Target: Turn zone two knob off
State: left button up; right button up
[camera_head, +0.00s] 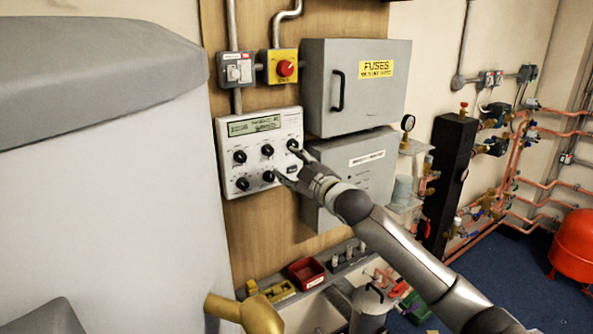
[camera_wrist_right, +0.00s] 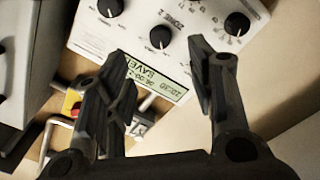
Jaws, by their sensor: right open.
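The white control panel (camera_head: 229,126) hangs on the wooden board, with a green display and several black knobs. The zone two knob (camera_wrist_right: 160,36) is the middle one of three in the right wrist view, beside its "ZONE 2" label; the picture is upside down there. In the head view it is the upper middle knob (camera_head: 267,150). My right gripper (camera_head: 285,161) is open at the panel's right side. In the wrist view its fingers (camera_wrist_right: 160,78) stand apart, with the knob beyond the gap, not gripped. I cannot tell any contact with the panel. My left gripper is out of view.
A grey fuse box (camera_head: 325,70) and a lower grey box (camera_head: 375,170) stand right of the panel. A yellow box with a red button (camera_head: 284,68) sits above it. A large grey body (camera_head: 110,180) fills the left. A red tray (camera_head: 306,272) lies below.

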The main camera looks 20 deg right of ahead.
jog(key=shift+s+d, duration=0.2)
jog(key=shift+s, duration=0.8)
jog(key=s+d+f+m+g+h+b, duration=0.1)
jog(key=s+d+f+m+g+h, duration=0.15)
jog(key=f, duration=1.65)
jog(key=s+d+f+m+g+h, duration=0.1)
jog(key=s+d+f+m+g, duration=0.15)
jog(key=f, duration=1.65)
jog(key=s+f+m+g, duration=0.1)
jog(key=s+f+g, duration=0.1)
jog(key=s+f, duration=0.45)
jog(key=s+f+g, duration=0.1)
jog(key=s+f, duration=0.3)
jog(key=f, duration=0.6)
jog(key=s+a+f+m+g+b, duration=0.1)
jog(key=s+a+f+m+g, duration=0.2)
jog(key=s+f, duration=1.55)
jog(key=s+a+f+g, duration=0.2)
jog(key=s, duration=0.8)
jog(key=s+a+f+g, duration=0.1)
jog(key=s+a+f, duration=0.1)
jog(key=s, duration=0.8)
jog(key=s+a+f+g, duration=0.2)
jog(key=s+f, duration=0.1)
jog(key=s, duration=0.7)
jog(key=shift+s+f+g, duration=0.2)
jog(key=shift+f+g, duration=0.1)
jog(key=shift+f, duration=0.05)
